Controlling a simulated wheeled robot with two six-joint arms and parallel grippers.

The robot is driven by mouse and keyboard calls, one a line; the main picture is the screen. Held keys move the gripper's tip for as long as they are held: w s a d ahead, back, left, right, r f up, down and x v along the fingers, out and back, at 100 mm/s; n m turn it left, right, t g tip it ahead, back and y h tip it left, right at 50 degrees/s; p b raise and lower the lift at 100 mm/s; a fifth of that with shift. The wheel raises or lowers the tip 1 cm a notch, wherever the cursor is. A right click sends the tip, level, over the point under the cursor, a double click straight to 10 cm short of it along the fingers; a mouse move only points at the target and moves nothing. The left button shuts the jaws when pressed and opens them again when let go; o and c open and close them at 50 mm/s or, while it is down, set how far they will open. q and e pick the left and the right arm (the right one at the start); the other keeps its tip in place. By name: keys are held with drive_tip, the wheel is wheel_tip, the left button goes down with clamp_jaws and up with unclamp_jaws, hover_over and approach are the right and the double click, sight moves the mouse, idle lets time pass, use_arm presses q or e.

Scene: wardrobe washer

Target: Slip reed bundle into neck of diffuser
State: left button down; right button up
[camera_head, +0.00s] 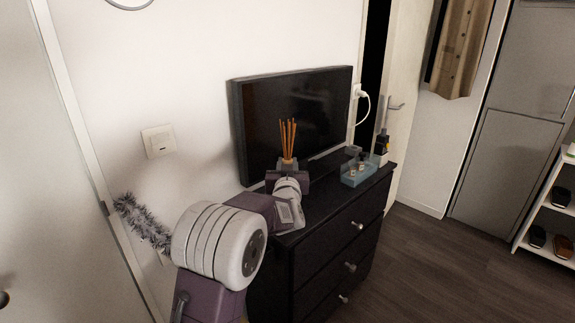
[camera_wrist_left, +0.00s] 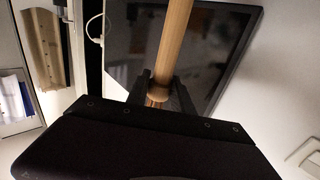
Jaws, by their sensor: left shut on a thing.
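The reed bundle (camera_head: 288,136), thin orange-brown sticks, stands upright and fans slightly above my left gripper (camera_head: 288,164), over the left part of the dresser top. In the left wrist view the reed bundle (camera_wrist_left: 178,42) shows as a thick tan shaft between the dark fingers of the left gripper (camera_wrist_left: 160,92), which are shut on it. I cannot tell the diffuser for sure; whatever is directly below the gripper is hidden by the gripper and wrist. My right gripper is in neither view.
A black dresser (camera_head: 335,238) carries a television (camera_head: 300,112) close behind the gripper. A blue tray (camera_head: 358,176) with small jars is to the right. A dark bottle (camera_head: 382,141) stands at the far right end. Some dresser top between gripper and tray is clear.

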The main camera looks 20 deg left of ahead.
use_arm(q)
drive_tip(key=shift+f+b, duration=2.9)
drive_tip(key=shift+f, duration=0.6)
drive_tip(key=c, duration=1)
unclamp_jaws()
drive_tip(key=shift+c, duration=0.2)
drive_tip(key=shift+s, duration=0.1)
drive_tip(key=v, duration=0.9)
